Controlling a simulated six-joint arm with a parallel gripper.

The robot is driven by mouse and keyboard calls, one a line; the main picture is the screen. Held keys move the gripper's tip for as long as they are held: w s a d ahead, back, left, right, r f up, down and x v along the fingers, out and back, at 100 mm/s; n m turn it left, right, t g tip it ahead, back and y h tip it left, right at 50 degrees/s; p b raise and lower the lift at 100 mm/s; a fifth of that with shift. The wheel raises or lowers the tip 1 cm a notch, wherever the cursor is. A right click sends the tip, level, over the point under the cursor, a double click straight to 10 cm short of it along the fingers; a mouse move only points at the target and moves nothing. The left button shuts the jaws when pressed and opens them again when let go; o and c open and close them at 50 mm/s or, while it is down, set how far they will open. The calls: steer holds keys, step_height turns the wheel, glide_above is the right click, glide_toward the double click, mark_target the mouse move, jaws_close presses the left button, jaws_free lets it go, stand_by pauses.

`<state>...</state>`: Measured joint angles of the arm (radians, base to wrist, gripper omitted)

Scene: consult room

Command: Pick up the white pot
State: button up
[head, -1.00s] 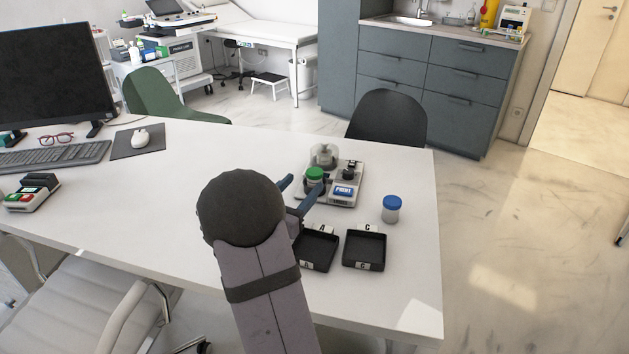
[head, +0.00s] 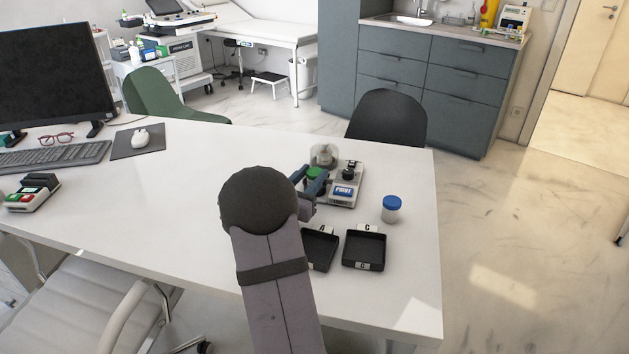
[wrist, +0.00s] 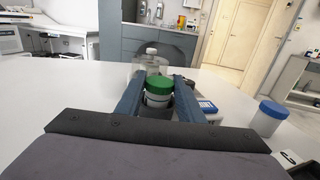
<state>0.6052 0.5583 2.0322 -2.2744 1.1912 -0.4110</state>
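A small white pot with a green lid (wrist: 159,84) stands upright on the labelled device at the right of the table; it also shows partly in the head view (head: 314,173). My gripper (wrist: 160,80) reaches level toward it, with a blue finger on each side of it. The fingers look open, with the pot between them; I cannot tell whether either finger touches it. In the head view, the fingers hide part of the pot. Another white pot with a blue lid (head: 391,209) stands upright on the table to the right, also in the wrist view (wrist: 269,118).
The device (head: 344,192) carries a clear jar-like part (head: 323,155) behind the pot and a dark knob (head: 349,170). Two black trays, one marked C (head: 364,251), lie in front.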

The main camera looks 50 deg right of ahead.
mark_target(310, 175)
steer(key=shift+r, duration=0.1)
steer(key=shift+c, duration=0.4)
step_height(310, 175, up, 10)
steer(key=shift+f+p, duration=0.1)
steer(key=shift+p, duration=0.45)
steer(key=shift+w+a, duration=0.15)
steer(key=shift+w, duration=0.05)
steer(key=w+a+n+t+y+p, duration=0.1)
steer(key=w+a+n+t+p, duration=0.25)
steer(key=w+a, duration=0.85)
steer(key=s+a+m+g, duration=0.2)
steer(key=s+m+g, duration=0.4)
steer(key=s, duration=0.6)
steer(key=s+a+m+g, duration=0.35)
steer(key=s+g, duration=0.45)
steer(key=s, duration=0.4)
steer(key=shift+m, duration=0.3)
steer(key=shift+d+f+b, duration=0.2)
steer(key=shift+f+b, duration=0.45)
steer(key=shift+f, duration=2.1)
steer(key=shift+d+f+b, duration=0.2)
steer(key=shift+f+b, duration=0.45)
steer(key=shift+f, duration=2.05)
